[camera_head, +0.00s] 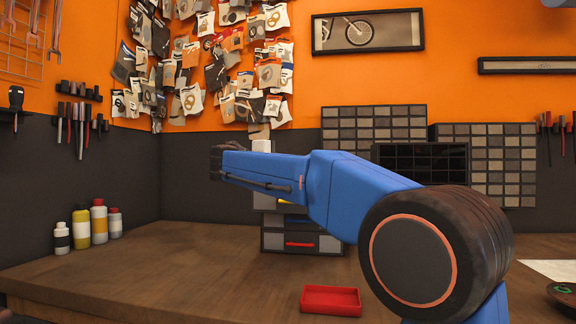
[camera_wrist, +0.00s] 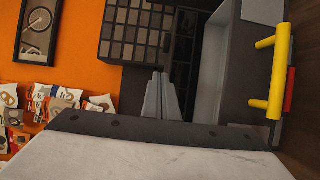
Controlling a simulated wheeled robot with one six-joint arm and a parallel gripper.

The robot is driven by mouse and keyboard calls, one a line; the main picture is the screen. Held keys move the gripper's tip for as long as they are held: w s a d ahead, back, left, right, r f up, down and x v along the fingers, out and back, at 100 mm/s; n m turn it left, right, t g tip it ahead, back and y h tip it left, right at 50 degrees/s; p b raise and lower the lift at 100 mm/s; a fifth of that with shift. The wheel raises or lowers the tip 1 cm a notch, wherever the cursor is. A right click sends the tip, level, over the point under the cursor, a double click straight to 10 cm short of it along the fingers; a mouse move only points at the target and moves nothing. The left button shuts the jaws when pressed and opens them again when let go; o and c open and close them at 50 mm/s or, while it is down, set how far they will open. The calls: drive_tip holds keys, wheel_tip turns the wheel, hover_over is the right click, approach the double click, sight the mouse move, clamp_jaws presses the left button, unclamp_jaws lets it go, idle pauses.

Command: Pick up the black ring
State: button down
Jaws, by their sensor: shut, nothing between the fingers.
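I cannot make out a black ring for certain in either view. My gripper (camera_head: 217,162) is raised above the workbench at the end of my blue arm, level and pointing left in the head view. In the wrist view its grey fingers (camera_wrist: 161,97) are together, with nothing between them. A small drawer unit (camera_head: 275,241) stands on the bench behind my arm, which hides part of it. The wrist view shows a grey drawer (camera_wrist: 212,70) with a yellow handle (camera_wrist: 270,72), seemingly pulled out. The drawer's inside is mostly out of sight.
The wooden workbench (camera_head: 190,275) has free room at front left. A red tray (camera_head: 331,300) lies near its front. Several bottles (camera_head: 99,221) stand at the left wall. Parts bins (camera_head: 487,160) stand at the back. A dark round object (camera_head: 563,292) is at the right edge.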

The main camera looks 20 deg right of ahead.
drive_tip(key=x, duration=1.5)
drive_tip(key=shift+w+d, duration=0.25)
drive_tip(key=shift+d, duration=0.05)
drive_tip(key=s+d, duration=0.1)
drive_tip(key=s, duration=0.7)
drive_tip(key=shift+s+d, duration=0.35)
drive_tip(key=shift+s, duration=0.05)
drive_tip(key=shift+a, duration=0.1)
